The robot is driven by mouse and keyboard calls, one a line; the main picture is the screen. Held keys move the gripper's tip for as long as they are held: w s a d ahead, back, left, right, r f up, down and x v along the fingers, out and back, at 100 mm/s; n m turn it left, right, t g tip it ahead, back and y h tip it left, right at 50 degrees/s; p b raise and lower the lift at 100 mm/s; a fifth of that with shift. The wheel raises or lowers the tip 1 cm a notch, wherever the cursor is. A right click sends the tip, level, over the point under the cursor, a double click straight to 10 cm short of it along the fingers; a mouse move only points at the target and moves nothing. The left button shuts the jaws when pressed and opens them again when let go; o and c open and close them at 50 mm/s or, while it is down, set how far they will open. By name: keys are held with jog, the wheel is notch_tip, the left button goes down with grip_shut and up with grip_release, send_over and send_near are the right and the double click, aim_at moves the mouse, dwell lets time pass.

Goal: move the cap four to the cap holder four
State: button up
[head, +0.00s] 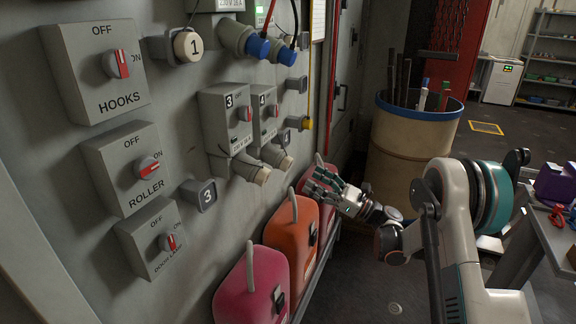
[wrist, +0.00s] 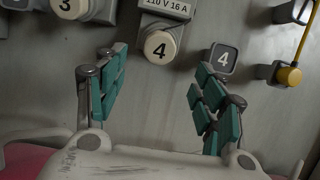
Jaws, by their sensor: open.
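Cap four (wrist: 161,47) is a round cream cap marked 4, seated on the outlet of a grey box labelled 110 V 16 A. It also shows in the head view (head: 278,158) under switch box 4. Cap holder four (wrist: 222,58) is a grey square plate marked 4 on the wall, just right of the cap; it looks empty. My gripper (wrist: 160,82) is open, with teal finger pads. Cap four appears above the gap between the fingers, apart from them; the holder is beyond the right finger's tip. The head view shows my gripper (head: 318,186) near the wall, right of the boxes.
A cream cap marked 3 (wrist: 70,6) is at upper left. A yellow cap (wrist: 290,76) with a yellow cable is right of the holder. Pink and orange cases (head: 290,235) stand along the wall below. A drum (head: 408,140) stands beyond my gripper.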

dwell(0.3)
jog(key=p+x, duration=0.1)
jog(key=x, duration=0.8)
jog(key=shift+p, duration=0.35)
jog(key=shift+b, duration=0.5)
dwell(0.9)
jog(key=c, duration=1.5)
jog(key=b, duration=0.2)
send_near(289, 166)
jog(key=w+a, duration=0.2)
jog(key=shift+a+r, duration=0.3)
